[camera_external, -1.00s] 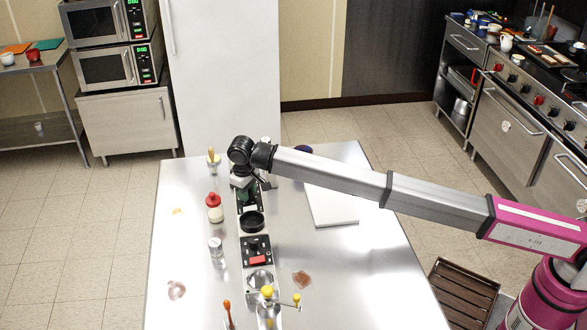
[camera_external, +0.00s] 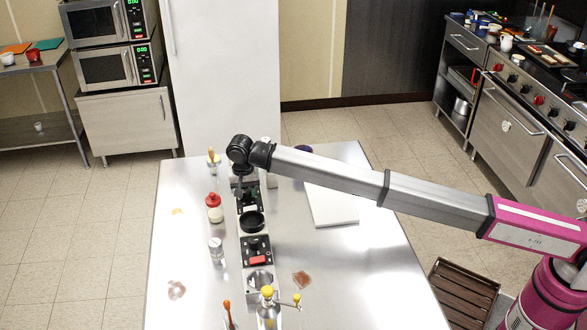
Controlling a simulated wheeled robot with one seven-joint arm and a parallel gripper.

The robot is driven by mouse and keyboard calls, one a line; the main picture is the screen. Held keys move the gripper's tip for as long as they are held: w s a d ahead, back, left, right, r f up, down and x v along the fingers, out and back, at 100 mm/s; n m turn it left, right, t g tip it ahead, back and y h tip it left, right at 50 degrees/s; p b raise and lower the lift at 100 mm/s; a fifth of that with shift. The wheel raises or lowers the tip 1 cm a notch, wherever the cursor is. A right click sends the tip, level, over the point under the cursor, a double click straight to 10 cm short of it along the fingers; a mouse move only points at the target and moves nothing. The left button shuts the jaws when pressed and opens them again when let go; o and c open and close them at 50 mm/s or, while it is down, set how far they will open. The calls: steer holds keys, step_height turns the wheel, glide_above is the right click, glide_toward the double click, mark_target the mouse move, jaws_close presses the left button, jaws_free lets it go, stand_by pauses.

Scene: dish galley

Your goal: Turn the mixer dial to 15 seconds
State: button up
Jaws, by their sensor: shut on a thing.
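A row of dark-topped units stands along the middle of the steel table. The mixer dial is at the far end of this row, under my gripper (camera_external: 244,190), and is mostly hidden by it. My gripper points down there, at the end of the arm that reaches in from the right, and is shut on the dial. The dial's marks and pointer are too small and covered to read. A dark panel with a green part (camera_external: 249,199) shows just beside the fingers.
A red-capped bottle (camera_external: 214,208) and a glass shaker (camera_external: 216,249) stand left of the row. A black round bowl (camera_external: 252,222) and a unit with a red switch (camera_external: 257,259) are nearer. A white board (camera_external: 332,207) lies to the right.

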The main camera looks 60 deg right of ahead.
mark_target(245, 192)
steer(key=shift+m, duration=0.7)
steer(key=o, duration=0.9)
steer(key=shift+r, duration=0.15)
step_height(245, 192, up, 11)
steer(key=shift+w+a+f, duration=0.15)
steer(key=shift+f, duration=0.05)
